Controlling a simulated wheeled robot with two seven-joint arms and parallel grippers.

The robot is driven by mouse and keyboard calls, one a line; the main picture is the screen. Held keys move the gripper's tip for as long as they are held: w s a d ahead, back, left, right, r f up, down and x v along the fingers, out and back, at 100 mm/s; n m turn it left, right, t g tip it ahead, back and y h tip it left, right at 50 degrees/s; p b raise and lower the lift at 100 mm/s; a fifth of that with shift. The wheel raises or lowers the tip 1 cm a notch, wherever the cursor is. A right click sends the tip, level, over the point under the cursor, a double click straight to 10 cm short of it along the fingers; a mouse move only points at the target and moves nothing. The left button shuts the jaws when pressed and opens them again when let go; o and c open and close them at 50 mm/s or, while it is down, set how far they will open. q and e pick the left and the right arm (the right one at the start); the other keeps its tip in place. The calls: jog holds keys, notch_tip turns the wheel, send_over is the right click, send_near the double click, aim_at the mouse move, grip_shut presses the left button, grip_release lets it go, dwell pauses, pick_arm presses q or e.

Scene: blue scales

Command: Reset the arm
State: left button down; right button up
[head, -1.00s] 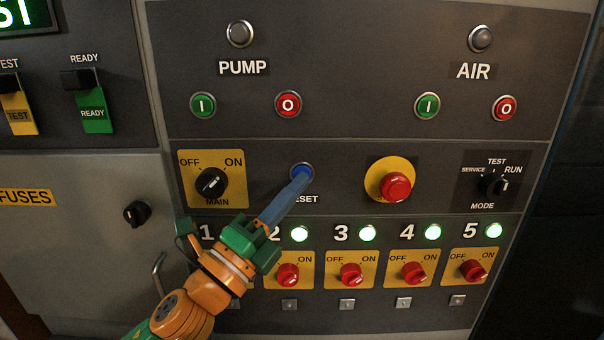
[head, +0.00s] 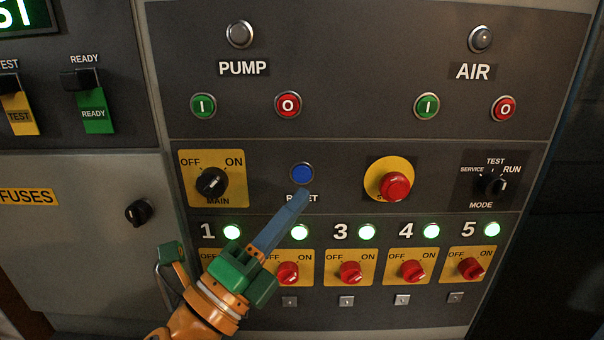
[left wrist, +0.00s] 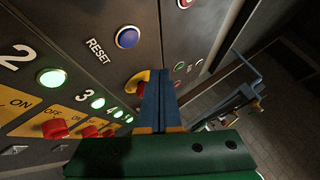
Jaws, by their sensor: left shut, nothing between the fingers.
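My left gripper (head: 298,200) is shut, with its blue fingers together and empty. In the head view its tip overlaps the RESET label, just below the blue RESET button (head: 302,173). The button is fully visible in its metal ring, and the fingers no longer cover it. In the left wrist view the closed fingers (left wrist: 160,80) point forward, with the blue button (left wrist: 127,38) to their upper left and apart from them. My right gripper is not clearly in the head view.
The MAIN switch (head: 211,182) is left of RESET and the red stop button (head: 396,187) is to the right. Below, red rotary switches (head: 351,272) sit under lit green lamps (head: 367,232). The MODE knob (head: 494,184) is at the right. A door handle is partly hidden behind my arm.

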dwell(0.3)
pick_arm(q)
jog(key=a+f+n+g+y, duration=0.2)
jog(key=a+f+n+y, duration=0.2)
jog(key=f+n, duration=0.4)
jog(key=a+f+n+g+y, duration=0.1)
jog(key=a+f+n+y, duration=0.3)
jog(key=f, duration=0.5)
jog(key=a+f+n+g+y, duration=0.25)
jog(key=f+n+y, duration=0.25)
jog(key=f+n, duration=0.35)
jog(key=s+a+f+n+g+y, duration=0.1)
jog(key=s+a+f+n+g, duration=0.25)
jog(key=s+f, duration=0.55)
jog(key=s+a+f+n+g+y, duration=0.1)
jog(key=s+a+f+n+g, duration=0.1)
jog(key=s+f+n+g, duration=0.65)
jog(key=s+f+m+t, duration=0.25)
jog(key=f+m, duration=0.25)
jog(key=f, duration=0.8)
jog(key=s+a+f+g, duration=0.1)
jog(key=s+f, duration=1.1)
jog(key=s, duration=0.1)
jog(key=shift+s+a+f+g, duration=0.15)
jog(key=shift+s+a+g, duration=0.15)
jog(key=shift+s+a, duration=0.1)
